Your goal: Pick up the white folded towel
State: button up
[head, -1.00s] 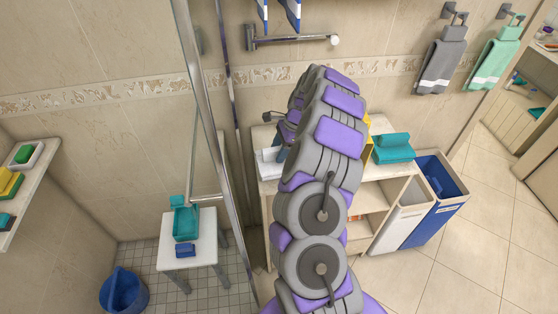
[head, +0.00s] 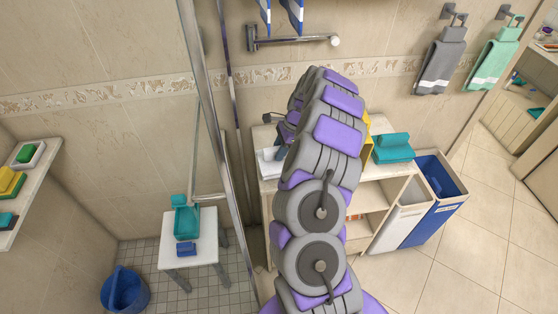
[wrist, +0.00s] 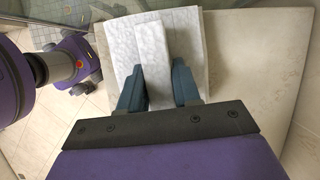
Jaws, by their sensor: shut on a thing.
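The white folded towel (wrist: 152,45) lies in the middle of the wrist view, as a narrow raised fold on top of a wider white, marbled layer. My gripper (wrist: 158,72) has its two blue-grey fingers on either side of the raised fold and is shut on it. In the head view, part of the white towel (head: 267,164) shows on the left end of the shelf unit's top. My arm hides the rest, along with most of the gripper. I cannot tell if the towel is clear of the surface.
A teal object (head: 393,149) and a partly hidden yellow thing stand on the shelf unit (head: 378,196) right of my arm. A blue and white bin (head: 435,205) stands beside it. A glass screen's metal frame (head: 208,120) rises to the left. Floor at the right is clear.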

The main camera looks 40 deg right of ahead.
grip_shut()
jog(key=shift+w+a+r+b, duration=0.1)
jog(key=shift+b, duration=0.45)
